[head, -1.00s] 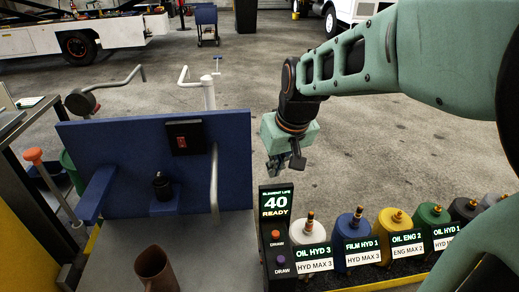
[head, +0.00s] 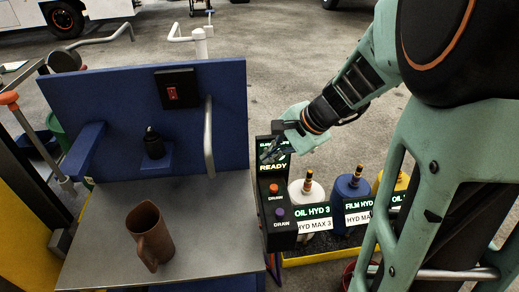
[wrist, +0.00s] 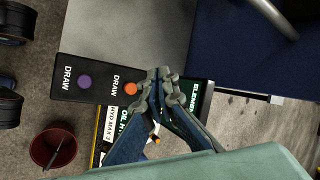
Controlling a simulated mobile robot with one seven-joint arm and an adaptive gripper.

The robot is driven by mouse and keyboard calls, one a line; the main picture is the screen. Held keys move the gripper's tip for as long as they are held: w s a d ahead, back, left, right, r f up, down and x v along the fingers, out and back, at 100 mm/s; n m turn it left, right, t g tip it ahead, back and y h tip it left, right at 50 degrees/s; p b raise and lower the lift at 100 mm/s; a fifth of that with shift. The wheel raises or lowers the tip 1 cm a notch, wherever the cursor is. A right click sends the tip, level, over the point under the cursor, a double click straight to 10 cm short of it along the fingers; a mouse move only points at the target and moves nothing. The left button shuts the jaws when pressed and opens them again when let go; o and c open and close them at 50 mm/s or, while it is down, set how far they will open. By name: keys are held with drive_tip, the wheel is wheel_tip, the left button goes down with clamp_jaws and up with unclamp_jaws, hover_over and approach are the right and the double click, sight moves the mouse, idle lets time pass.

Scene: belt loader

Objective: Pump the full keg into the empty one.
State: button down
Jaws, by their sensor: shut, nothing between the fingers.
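My gripper (head: 272,150) is shut and empty, its fingertips over the top of the black control panel (head: 280,238). The panel carries an orange DRAW button (head: 274,189), a purple DRAW button (head: 279,214) and a display reading READY. In the wrist view my fingertips (wrist: 163,75) appear beside the orange button (wrist: 131,89); contact cannot be told. Right of the panel stand a white keg (head: 306,197) labelled OIL HYD 3, a blue keg (head: 350,192) labelled FILM HYD 1 and a partly hidden yellow keg (head: 398,190). Their fill levels are not visible.
A brown jug (head: 150,238) stands on the grey bench top (head: 205,250). Behind it, a blue board (head: 110,90) carries a red switch (head: 173,95), a small black bottle (head: 154,143) and a grey handle (head: 208,138). A red bucket (wrist: 52,148) is on the floor.

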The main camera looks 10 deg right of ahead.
sight(276, 188)
drive_tip(key=m, duration=0.2)
drive_tip(key=w+d+f+m+t+b, duration=0.1)
drive_tip(key=m, duration=0.1)
drive_tip(key=d+f+m+t+y+b, duration=0.1)
drive_tip(key=m, duration=0.2)
drive_tip(key=shift+w+d, duration=0.25)
drive_tip(key=shift+w, duration=0.05)
drive_tip(key=shift+f, duration=0.15)
wheel_tip(276, 188, down, 9)
drive_tip(key=b, duration=0.7)
drive_tip(key=shift+r+b, duration=0.2)
drive_tip(key=shift+b, duration=0.2)
drive_tip(key=shift+f, duration=0.1)
idle(0.6)
drive_tip(key=shift+f+b, duration=0.3)
drive_tip(key=shift+b, duration=0.15)
drive_tip(key=shift+f+b, duration=0.5)
idle(0.4)
drive_tip(key=shift+r, duration=0.15)
idle(0.3)
drive_tip(key=shift+r+p, duration=0.75)
